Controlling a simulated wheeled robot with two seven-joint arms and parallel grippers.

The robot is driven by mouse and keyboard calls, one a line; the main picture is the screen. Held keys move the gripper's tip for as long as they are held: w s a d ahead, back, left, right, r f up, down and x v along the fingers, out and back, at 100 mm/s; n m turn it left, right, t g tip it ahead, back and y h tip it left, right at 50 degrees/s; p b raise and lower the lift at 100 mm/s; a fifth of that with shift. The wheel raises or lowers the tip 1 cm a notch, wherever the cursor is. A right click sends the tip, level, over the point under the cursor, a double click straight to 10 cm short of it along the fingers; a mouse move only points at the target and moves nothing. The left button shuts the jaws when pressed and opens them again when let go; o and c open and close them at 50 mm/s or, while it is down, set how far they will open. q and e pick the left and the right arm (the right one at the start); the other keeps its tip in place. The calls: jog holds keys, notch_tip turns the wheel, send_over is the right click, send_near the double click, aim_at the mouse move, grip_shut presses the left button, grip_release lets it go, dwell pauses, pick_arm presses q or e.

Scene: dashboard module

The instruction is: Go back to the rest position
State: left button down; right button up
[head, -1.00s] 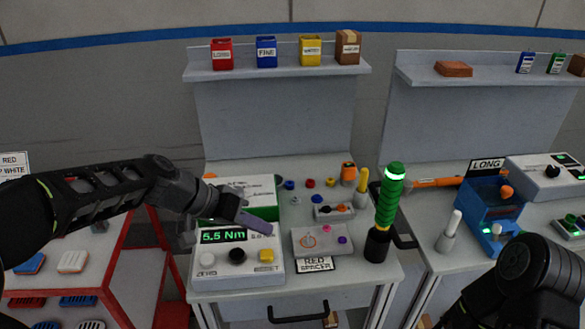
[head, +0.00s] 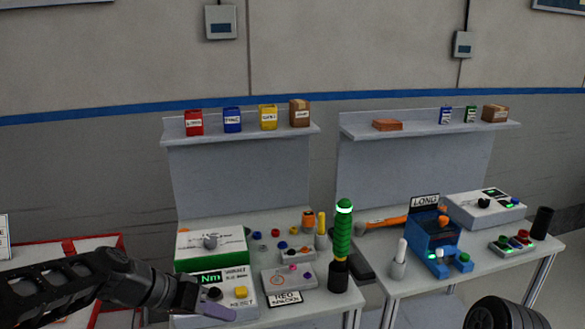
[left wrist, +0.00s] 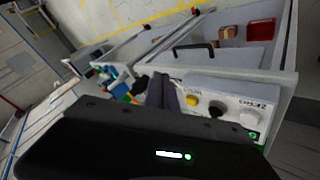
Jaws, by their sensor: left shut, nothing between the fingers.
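My left gripper (head: 218,311) is in the lower left of the head view, at the near side of the torque meter (head: 222,274). Its fingers are together and empty, and they hide part of the meter's front. In the left wrist view the shut fingers (left wrist: 165,95) point toward the bench, with the meter's yellow and black knobs (left wrist: 205,104) beside them. Part of my right arm (head: 505,313) shows at the lower right; its gripper is out of view.
A green-handled tool (head: 342,240) stands upright in a black holder at the bench's right. The RED SPACER tray (head: 285,282) lies beside the meter. A second bench on the right carries a blue LONG fixture (head: 428,240). A red-edged table (head: 110,242) stands left.

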pick_arm(q)
jog(key=w+a+f+n+t+y, duration=0.25)
jog(key=w+a+f+n, duration=0.2)
jog(key=f, duration=0.35)
jog(key=s+d+f+n+g+y, duration=0.15)
jog(key=s+f, duration=0.25)
jog(key=f, duration=0.8)
jog(key=s+d+f+g, duration=0.2)
jog(key=s+d+f, duration=0.3)
jog(key=s+f, duration=0.4)
jog(key=s+d+f+g, duration=0.2)
jog(key=s+d+f, duration=0.2)
jog(key=s+f, duration=0.5)
jog(key=s, duration=0.5)
jog(key=shift+s+d+f+m, duration=0.15)
jog(key=shift+d+f+m, duration=0.15)
jog(key=shift+d, duration=0.1)
pick_arm(e)
jog(key=shift+w, duration=0.25)
